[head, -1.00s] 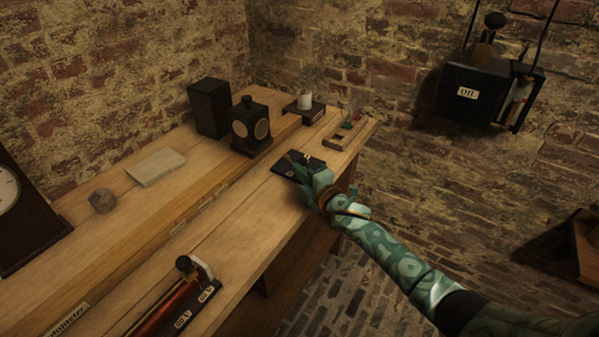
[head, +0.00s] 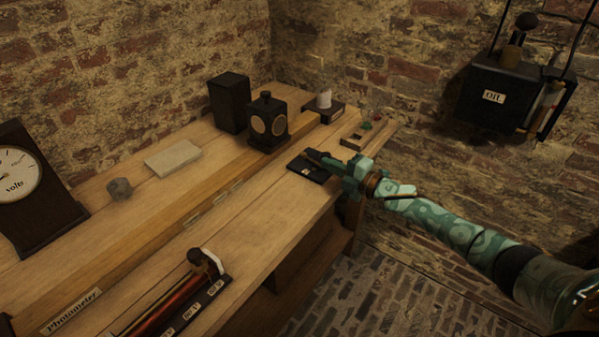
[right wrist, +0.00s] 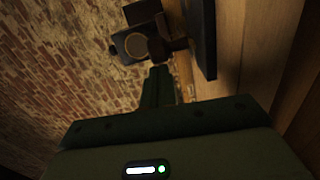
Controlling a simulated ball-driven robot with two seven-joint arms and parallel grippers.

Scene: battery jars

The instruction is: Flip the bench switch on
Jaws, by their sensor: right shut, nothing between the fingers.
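The bench switch is a flat black base (head: 305,172) with a small pale mark, near the right end of the bench. My right gripper (head: 314,155) is green with dark fingers, shut and empty. Its fingers point left over the far side of the base; I cannot tell whether they touch it. My left gripper is not in view.
A black box with round windows (head: 267,125) stands behind the switch. A small wooden tray (head: 353,148) and a dark block with a white top (head: 324,108) are near the bench's far end. A wall box marked OIL (head: 493,97) hangs at right.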

